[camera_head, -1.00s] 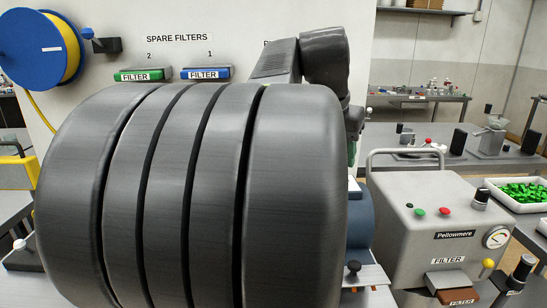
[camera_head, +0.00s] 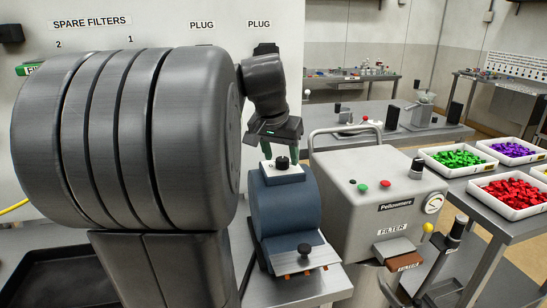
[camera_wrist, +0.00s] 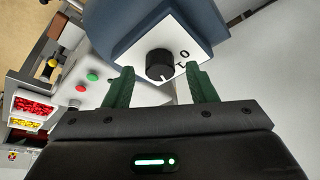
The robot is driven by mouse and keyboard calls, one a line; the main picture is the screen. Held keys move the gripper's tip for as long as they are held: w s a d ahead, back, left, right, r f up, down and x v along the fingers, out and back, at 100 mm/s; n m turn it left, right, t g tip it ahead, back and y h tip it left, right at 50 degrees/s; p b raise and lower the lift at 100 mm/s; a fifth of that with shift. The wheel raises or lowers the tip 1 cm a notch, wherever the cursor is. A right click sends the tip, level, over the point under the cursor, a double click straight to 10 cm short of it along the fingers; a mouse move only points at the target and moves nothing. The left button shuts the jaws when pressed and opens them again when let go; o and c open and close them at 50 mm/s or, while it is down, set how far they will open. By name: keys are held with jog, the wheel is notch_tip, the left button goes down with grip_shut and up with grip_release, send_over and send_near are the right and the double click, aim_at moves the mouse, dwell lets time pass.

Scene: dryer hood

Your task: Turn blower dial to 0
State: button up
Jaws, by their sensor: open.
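The blower (camera_head: 285,215) is a blue-grey rounded unit with a white panel (camera_head: 268,172) on top. The black blower dial (camera_head: 282,162) stands on that panel and also shows in the wrist view (camera_wrist: 160,66). There, a pale pointer mark is on the dial's lower side, and a 0 and a 1-like mark are printed to its right. My gripper (camera_wrist: 160,72) is open, with its green fingers on either side of the dial. I cannot tell whether they touch it. In the head view my gripper (camera_head: 281,154) is just above the panel.
A grey Pellowmere machine (camera_head: 375,205) with a handle, buttons and gauge stands right of the blower. A second black knob (camera_head: 304,250) is on the blower's front plate. Trays of green (camera_head: 424,153) and red pieces (camera_head: 475,198) lie on the right table.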

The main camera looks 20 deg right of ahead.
jog(key=shift+w+d+f, duration=0.15)
jog(key=shift+f, duration=0.45)
jog(key=c, duration=1)
jog(key=shift+o, duration=0.2)
